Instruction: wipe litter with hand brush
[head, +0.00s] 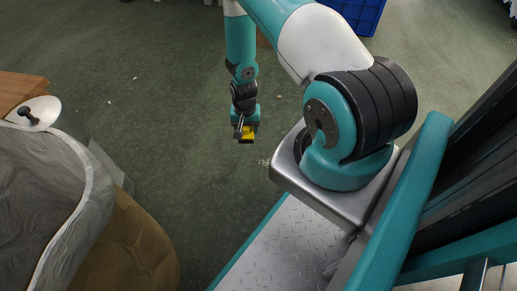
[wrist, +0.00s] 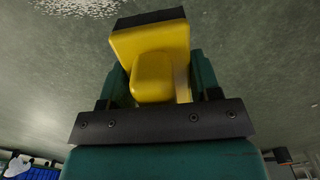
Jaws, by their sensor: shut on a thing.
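My gripper (head: 245,125) is shut on the yellow hand brush (head: 249,132), low over the green floor. In the wrist view, the brush (wrist: 153,45) sits between the two green fingers, with a dark edge along its far end. Whether the bristles touch the floor cannot be told. The litter (wrist: 80,7) is a patch of pale grains at the top left of the wrist view, beyond the brush and apart from it. In the head view, a few faint pale specks (head: 263,161) lie on the floor just below and right of the brush.
A blue crate (head: 357,14) stands at the top right of the head view. A grey-covered, brown-sided bulky thing (head: 130,245) fills the lower left, beside a wooden surface (head: 18,90) and a white round piece (head: 36,111). The floor left of my gripper is mostly clear.

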